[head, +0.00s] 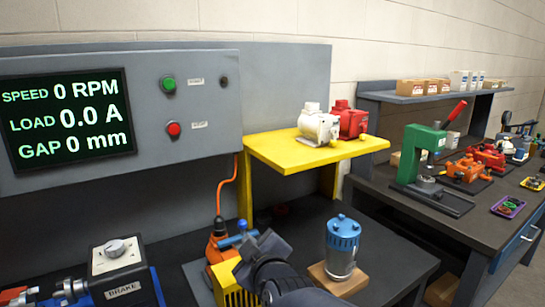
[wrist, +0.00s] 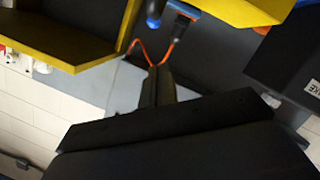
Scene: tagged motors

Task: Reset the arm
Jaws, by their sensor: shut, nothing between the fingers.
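My gripper (head: 252,247) is dark and stands over the bench at lower centre in the head view, in front of the orange and yellow device (head: 225,277) and left of the blue-topped motor (head: 343,245). In the wrist view my gripper (wrist: 158,82) shows as two dark fingers close together, shut with nothing held. The picture there is strongly tilted. The blue-topped silver motor stands upright on a small wooden block, apart from my gripper. The gripper partly hides the yellow device behind it.
A yellow shelf (head: 290,150) holds a white motor (head: 318,125) and a red motor (head: 348,119). A grey panel (head: 215,140) carries a display reading 0 RPM, 0.0 A and 0 mm. A brake box (head: 117,268) stands lower left. A green press (head: 420,152) stands on the right bench.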

